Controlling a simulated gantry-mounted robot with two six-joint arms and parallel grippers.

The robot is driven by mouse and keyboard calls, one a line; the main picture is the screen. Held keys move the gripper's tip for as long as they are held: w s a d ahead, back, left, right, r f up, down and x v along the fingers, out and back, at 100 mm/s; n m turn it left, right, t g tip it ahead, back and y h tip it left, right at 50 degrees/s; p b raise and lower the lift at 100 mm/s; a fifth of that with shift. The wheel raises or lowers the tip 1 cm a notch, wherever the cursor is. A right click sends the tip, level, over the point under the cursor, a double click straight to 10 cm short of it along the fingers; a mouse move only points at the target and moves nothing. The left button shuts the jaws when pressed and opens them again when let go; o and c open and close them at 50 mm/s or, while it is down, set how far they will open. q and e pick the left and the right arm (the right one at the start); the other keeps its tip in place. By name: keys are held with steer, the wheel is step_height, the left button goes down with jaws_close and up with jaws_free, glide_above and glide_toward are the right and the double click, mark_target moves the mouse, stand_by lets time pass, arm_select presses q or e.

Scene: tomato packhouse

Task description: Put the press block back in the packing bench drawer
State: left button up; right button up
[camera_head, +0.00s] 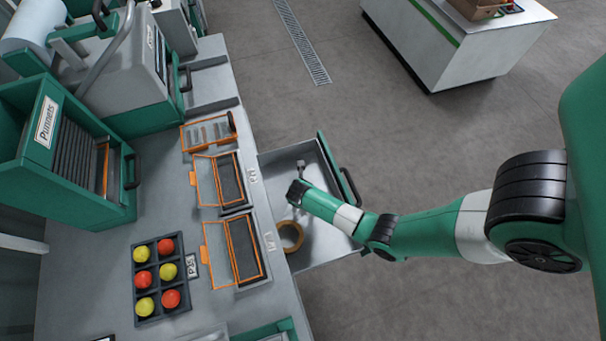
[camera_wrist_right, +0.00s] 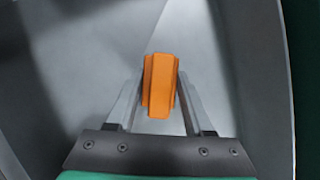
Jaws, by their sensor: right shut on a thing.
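The packing bench drawer (camera_head: 327,247) is pulled out from the bench's right side in the head view. My right gripper (camera_wrist_right: 160,100) is over the open drawer and shut on the orange press block (camera_wrist_right: 160,85), which sits between its two fingers in the right wrist view. The grey drawer interior fills the view behind the block. Whether the block touches the drawer floor I cannot tell. In the head view the block is hidden by my right wrist. My left gripper is not in view.
An orange-brown ring (camera_head: 291,237) lies in the drawer. On the bench (camera_head: 165,215) stand two orange-framed presses (camera_head: 232,253), a tray (camera_head: 142,292) of red and yellow tomatoes and a green Punnets dispenser (camera_head: 75,160). The floor right of the drawer is clear.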

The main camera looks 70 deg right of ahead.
steer(key=shift+w+r, duration=0.1)
steer(key=o, duration=1.1)
steer(key=p+v, duration=0.6)
steer(key=v, duration=0.6)
